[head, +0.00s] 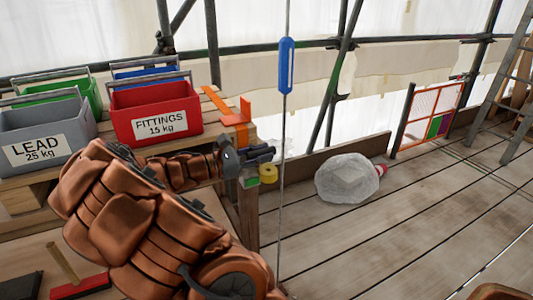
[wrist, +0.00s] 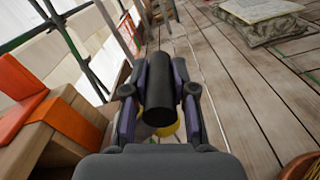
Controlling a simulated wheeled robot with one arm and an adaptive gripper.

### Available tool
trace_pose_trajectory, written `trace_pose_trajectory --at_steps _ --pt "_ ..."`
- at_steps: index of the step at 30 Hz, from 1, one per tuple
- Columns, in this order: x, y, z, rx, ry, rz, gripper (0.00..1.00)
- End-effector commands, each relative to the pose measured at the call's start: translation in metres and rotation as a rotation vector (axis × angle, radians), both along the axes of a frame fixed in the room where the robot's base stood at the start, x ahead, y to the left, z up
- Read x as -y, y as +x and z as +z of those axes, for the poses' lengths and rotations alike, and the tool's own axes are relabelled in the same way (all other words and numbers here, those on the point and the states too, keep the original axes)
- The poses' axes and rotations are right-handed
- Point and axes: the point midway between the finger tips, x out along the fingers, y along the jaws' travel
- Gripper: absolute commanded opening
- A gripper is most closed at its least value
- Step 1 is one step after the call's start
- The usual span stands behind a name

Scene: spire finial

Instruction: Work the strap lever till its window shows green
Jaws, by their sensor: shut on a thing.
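My gripper (head: 262,155) is beside the right edge of the wooden bench in the head view. In the wrist view its two fingers (wrist: 160,95) are closed around a black cylindrical handle (wrist: 160,75), which looks like the strap lever's grip. A yellow round part (head: 268,173) sits just below the gripper; it also shows partly behind the handle in the wrist view (wrist: 168,131). An orange strap (head: 236,119) lies over the bench edge, and shows at left in the wrist view (wrist: 22,108).
A red FITTINGS box (head: 153,113) and a grey LEAD box (head: 42,136) stand on the bench, with green and blue boxes behind. A blue piece (head: 286,66) hangs on a thin vertical cable near my gripper.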

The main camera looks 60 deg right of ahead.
Motion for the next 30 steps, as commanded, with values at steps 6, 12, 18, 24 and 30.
trace_pose_trajectory --at_steps 6,12,18,24,30 --pt "0.000 0.001 0.000 0.001 0.001 0.002 0.36" --pt "0.001 0.000 0.000 0.001 0.001 -0.001 0.52" --pt "0.001 0.000 0.000 0.000 0.001 -0.002 0.52" --pt "-0.007 0.007 0.000 0.001 0.001 0.003 0.52" --pt "-0.035 0.026 0.000 0.002 0.001 0.005 0.52"
